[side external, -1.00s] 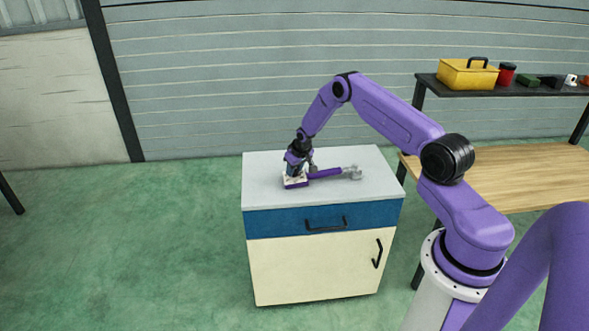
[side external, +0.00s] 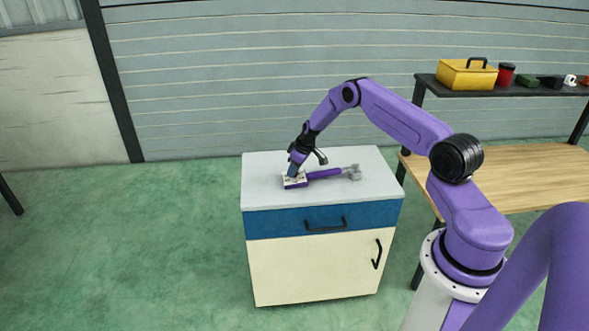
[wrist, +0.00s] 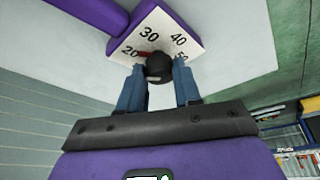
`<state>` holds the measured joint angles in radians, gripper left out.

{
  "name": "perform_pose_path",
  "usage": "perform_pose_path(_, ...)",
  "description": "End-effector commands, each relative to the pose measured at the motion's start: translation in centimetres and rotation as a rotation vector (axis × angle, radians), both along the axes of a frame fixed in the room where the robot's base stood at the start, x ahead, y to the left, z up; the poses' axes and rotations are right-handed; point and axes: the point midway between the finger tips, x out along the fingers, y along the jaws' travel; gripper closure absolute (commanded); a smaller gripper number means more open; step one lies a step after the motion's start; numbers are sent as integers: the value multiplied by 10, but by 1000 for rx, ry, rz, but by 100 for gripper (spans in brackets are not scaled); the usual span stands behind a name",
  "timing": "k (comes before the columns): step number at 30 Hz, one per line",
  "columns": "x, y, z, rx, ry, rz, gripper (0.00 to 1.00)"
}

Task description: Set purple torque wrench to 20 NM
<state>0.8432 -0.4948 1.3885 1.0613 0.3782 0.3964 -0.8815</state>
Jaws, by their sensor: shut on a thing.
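The purple torque wrench (side external: 324,174) lies on the cabinet top, its grey head (side external: 352,172) to the right and its white dial plate (side external: 287,182) at the left end. In the wrist view, the dial plate (wrist: 165,28) shows 20, 30, 40 and 50 around a round black knob (wrist: 159,66). A red pointer (wrist: 145,54) reaches from the knob toward the 20. My gripper (wrist: 160,72) has its two blue fingers on either side of the knob and is shut on it. In the side view, my gripper (side external: 292,173) is tilted over the dial; the fingertips are small there.
The cabinet's white top (side external: 265,195) is otherwise clear. A wooden workbench (side external: 530,175) stands to the right. Its dark shelf (side external: 440,83) holds a yellow toolbox (side external: 467,76), a red can (side external: 505,75) and several small items.

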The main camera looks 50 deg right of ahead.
Motion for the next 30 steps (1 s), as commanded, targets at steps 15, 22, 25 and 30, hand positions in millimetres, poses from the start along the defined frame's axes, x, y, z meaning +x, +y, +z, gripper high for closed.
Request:
perform_pose_path(15,0,-1,0,3,5,45,97)
perform_pose_path(22,0,-1,0,3,5,44,42)
perform_pose_path(25,0,-1,0,3,5,44,42)
perform_pose_path(30,0,-1,0,3,5,44,42)
